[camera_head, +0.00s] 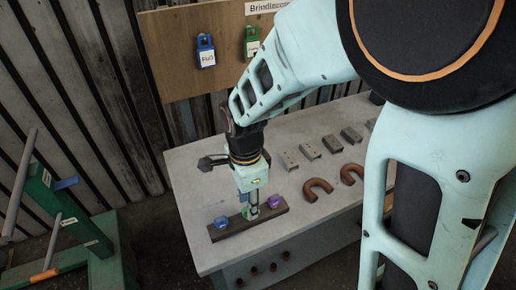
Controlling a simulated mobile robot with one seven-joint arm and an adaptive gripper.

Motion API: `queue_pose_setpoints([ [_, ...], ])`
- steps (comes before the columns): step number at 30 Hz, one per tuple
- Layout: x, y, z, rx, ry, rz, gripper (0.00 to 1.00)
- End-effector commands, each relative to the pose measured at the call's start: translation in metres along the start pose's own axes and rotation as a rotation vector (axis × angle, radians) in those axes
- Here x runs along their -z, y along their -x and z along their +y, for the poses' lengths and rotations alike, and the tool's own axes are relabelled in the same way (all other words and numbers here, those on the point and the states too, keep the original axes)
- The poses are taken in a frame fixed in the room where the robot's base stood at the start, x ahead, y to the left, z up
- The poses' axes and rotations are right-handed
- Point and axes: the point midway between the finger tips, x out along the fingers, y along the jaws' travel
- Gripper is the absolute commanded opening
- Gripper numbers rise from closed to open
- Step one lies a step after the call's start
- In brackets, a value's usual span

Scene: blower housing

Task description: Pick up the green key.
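A dark wooden bar (228,231) lies near the front left of the grey table. A blue key (221,222) is at its left and a purple key (274,201) at its right. The green key (246,213) is between them and shows only as a small patch of green beside my fingers. My gripper (252,212) points down at the middle of the bar, right at the green key. The fingers are small and partly hide the key. I cannot tell whether they are shut on it or around it.
The table (208,182) also holds rusty U-shaped pipes (317,189) and several grey metal blocks (310,151). A wooden board (170,60) behind carries blue (205,50) and green (251,42) padlock-like tags. A green metal frame (55,215) stands left of the table.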

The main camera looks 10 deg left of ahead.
Motion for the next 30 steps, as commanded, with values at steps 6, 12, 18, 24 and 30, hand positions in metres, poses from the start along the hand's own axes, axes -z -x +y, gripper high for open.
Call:
queue_pose_setpoints([
  [6,0.001,-0.027,0.001,-0.001,0.000,0.000,0.32],
  [12,0.001,-0.030,0.000,0.001,0.000,0.000,0.32],
  [18,0.001,-0.030,0.000,0.001,0.000,0.000,0.20],
  [24,0.001,-0.030,0.000,0.001,0.000,0.000,0.00],
  [30,0.001,-0.030,0.000,0.001,0.000,0.000,0.00],
])
